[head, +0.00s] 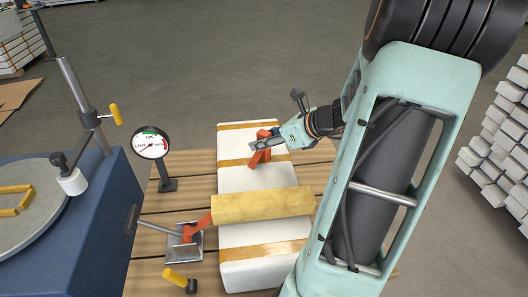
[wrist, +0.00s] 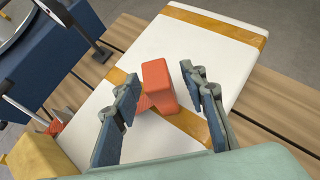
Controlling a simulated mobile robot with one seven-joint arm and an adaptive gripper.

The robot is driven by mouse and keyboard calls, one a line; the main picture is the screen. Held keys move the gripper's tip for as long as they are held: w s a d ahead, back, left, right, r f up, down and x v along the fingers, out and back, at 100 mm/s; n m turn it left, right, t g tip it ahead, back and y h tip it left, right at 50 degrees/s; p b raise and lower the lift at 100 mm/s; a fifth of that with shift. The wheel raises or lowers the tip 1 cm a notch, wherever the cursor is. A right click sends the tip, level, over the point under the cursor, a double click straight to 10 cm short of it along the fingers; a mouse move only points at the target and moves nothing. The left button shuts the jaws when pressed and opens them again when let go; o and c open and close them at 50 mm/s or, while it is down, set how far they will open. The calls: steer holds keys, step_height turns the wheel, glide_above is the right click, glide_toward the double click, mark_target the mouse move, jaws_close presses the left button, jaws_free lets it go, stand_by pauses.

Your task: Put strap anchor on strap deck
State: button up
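An orange-red block, which looks like the strap anchor (head: 261,152), is on top of a long white block (head: 238,180), by its far tan band. In the wrist view the orange-red block (wrist: 158,82) stands between the fingers of my gripper (wrist: 160,74). My gripper (head: 264,146) is open, with a visible gap on each side of the block. The block's underside is hidden. The wooden slatted platform (head: 203,165) under the white block may be the strap deck; I cannot tell for sure.
A yellow beam (head: 262,205) lies across the white block. A gauge (head: 151,143) stands on the left, near a blue machine (head: 80,225).

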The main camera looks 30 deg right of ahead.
steer(key=shift+w, duration=0.15)
jaws_close()
stand_by(0.4)
